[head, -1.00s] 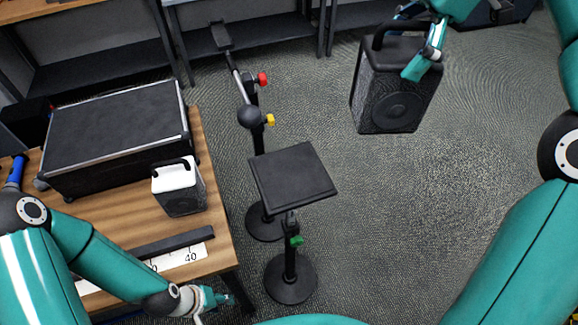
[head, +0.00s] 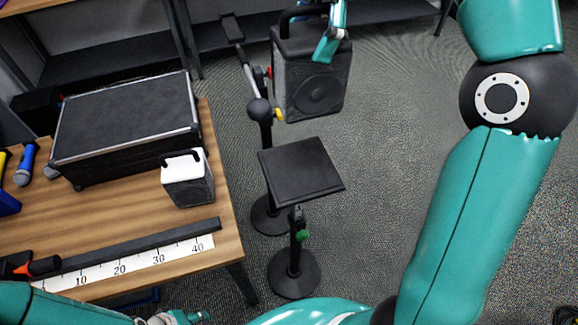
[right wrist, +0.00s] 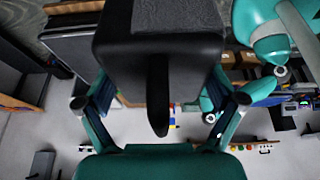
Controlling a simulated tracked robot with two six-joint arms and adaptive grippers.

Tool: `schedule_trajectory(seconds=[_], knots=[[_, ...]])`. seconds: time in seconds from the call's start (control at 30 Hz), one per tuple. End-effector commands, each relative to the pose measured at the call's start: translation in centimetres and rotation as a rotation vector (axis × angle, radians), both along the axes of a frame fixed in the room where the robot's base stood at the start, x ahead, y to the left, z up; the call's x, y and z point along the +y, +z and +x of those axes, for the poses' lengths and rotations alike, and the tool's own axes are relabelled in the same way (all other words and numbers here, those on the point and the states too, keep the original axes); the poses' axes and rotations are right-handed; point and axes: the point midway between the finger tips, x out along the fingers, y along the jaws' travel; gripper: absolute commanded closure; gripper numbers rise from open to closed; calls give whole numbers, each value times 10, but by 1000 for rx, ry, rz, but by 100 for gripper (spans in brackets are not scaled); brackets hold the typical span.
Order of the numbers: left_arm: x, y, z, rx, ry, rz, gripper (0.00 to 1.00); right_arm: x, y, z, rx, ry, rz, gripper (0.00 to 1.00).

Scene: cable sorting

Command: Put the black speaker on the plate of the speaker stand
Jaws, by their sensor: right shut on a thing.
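The black speaker (head: 312,90) hangs upright in the air in the head view, behind the stand's plate and clear of it. My right gripper (head: 331,40) is at its top and shut on it by the handle area; the exact contact is partly hidden. In the right wrist view the speaker (right wrist: 158,55) fills the top middle, with its handle between the fingers. The speaker stand's square black plate (head: 301,170) is empty and slightly tilted in the picture. My left gripper (head: 182,318) shows only in part at the bottom edge, and its fingers are unclear.
A wooden table (head: 225,235) stands at left with a black case (head: 125,120), a white-topped small speaker (head: 188,182) and a ruler strip (head: 130,268). A microphone stand (head: 258,110) rises just left of the held speaker. Open carpet (head: 400,150) lies to the right.

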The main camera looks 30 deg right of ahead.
Motion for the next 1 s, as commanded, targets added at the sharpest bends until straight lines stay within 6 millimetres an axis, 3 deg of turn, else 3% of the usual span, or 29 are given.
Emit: schedule_trajectory(seconds=[0.63, 0.77, 1.0], knots=[[0, -3, 0, 0, 0, 0, 60, 0, -5, -1, -2, -4, 2, 76], [0, -13, 0, 0, 0, 0, 60, 0, -25, -2, 1, -5, 1, 76], [0, -29, 0, 0, 0, 0, 60, 0, -79, -2, 1, -6, 1, 76]])
